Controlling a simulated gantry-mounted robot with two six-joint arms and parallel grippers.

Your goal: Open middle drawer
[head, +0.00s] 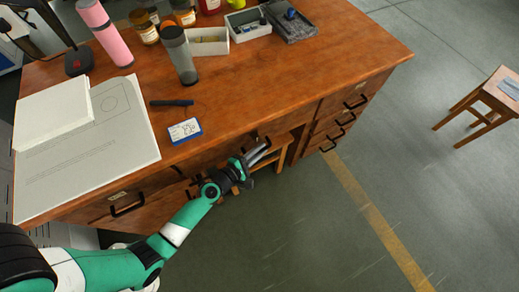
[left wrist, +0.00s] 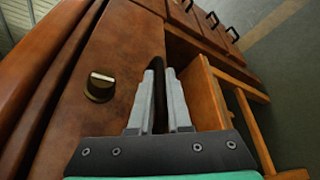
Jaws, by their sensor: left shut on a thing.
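The wooden desk (head: 262,80) has a middle drawer in its front edge, and the brown drawer front (left wrist: 118,45) fills much of the left wrist view. My left gripper (head: 260,152) is at this front. In the left wrist view its two grey fingers (left wrist: 159,100) are shut on the dark drawer handle (left wrist: 158,66), which stands between them. A small round keyhole knob (left wrist: 100,87) sits on the front beside the fingers. The head view shows no clear gap above the drawer. My right gripper is not in view.
A left drawer with a black handle (head: 127,208) and right drawers with several handles (head: 355,102) flank the middle. A wooden stool (left wrist: 240,95) stands under the desk. Papers (head: 95,155), a card (head: 185,130) and bottles are on top. The floor (head: 300,220) in front is clear.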

